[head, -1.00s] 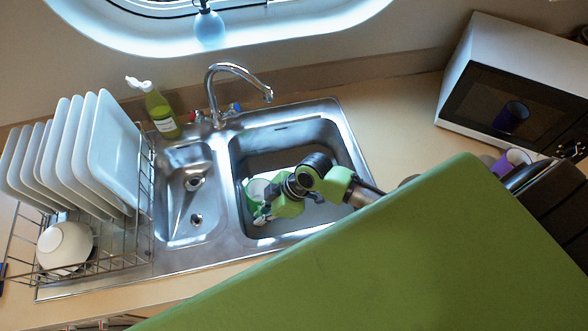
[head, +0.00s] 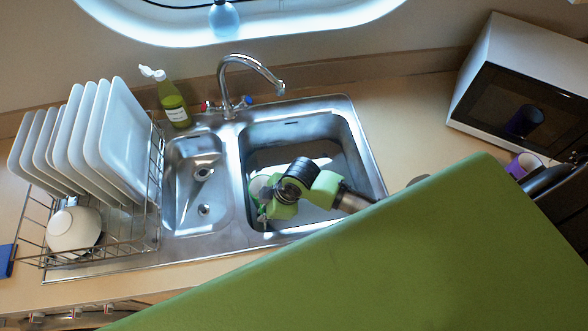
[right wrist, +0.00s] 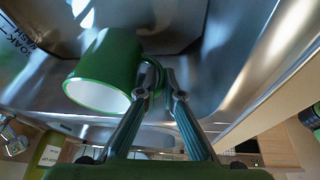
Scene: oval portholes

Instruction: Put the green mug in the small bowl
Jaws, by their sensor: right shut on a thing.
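The green mug (right wrist: 108,72) is in the right wrist view, tilted, with its white inside showing. In the head view the mug (head: 259,186) is partly hidden by my right gripper, over the right sink basin. My right gripper (right wrist: 158,84) is shut on the mug's handle; it also shows in the head view (head: 266,212). A white bowl (head: 72,230) sits tilted in the dish rack at the left; I cannot tell if it is the small bowl. My left gripper is not in view.
A wire dish rack (head: 150,205) holds several white plates (head: 130,130). A green soap bottle (head: 175,103) and a faucet (head: 250,66) stand behind the sink (head: 236,190). A microwave (head: 525,85) and a purple cup (head: 524,165) are at the right.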

